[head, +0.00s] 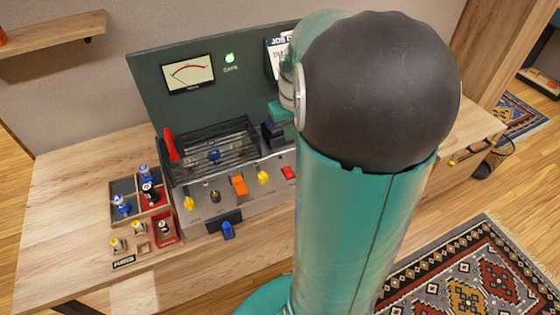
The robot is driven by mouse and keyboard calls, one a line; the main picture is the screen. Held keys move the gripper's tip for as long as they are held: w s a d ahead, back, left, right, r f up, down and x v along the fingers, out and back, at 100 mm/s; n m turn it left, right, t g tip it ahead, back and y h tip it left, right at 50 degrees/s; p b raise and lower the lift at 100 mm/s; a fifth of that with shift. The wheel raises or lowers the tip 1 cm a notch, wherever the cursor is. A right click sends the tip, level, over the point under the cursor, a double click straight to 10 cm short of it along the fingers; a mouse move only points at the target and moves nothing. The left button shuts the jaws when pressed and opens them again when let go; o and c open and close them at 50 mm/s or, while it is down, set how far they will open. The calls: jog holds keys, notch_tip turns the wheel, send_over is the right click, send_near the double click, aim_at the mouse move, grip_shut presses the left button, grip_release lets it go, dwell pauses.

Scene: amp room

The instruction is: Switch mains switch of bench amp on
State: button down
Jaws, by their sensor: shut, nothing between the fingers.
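The bench amp (205,212) stands on the wooden bench, with a sloping metal front and a wire cage on top. Its front carries an orange control (238,185), a red control (289,172), two yellow levers (188,203) and a dark knob (215,196). A red lever (171,144) stands at the cage's left end. The labels are too small to read, so I cannot tell which is the mains switch. My gripper (272,131) appears partly visible above the amp's right part, shut and empty. My arm hides the amp's right end.
A dark back panel (150,85) holds a meter (189,74) and a lit green lamp (229,58). A compartment tray (122,186) with small parts sits left of the amp. A blue piece (227,231) is at the front. The bench's far left is clear.

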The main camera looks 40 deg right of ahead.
send_near(286, 168)
jog(key=f, duration=0.6)
jog(key=shift+w+d+f, duration=0.1)
jog(key=shift+w+f, duration=0.25)
jog(key=shift+w, duration=0.05)
dwell(0.3)
jog(key=shift+w+f, duration=0.1)
jog(key=shift+f, duration=0.1)
jog(key=shift+s+r, duration=0.2)
jog(key=shift+s, duration=0.55)
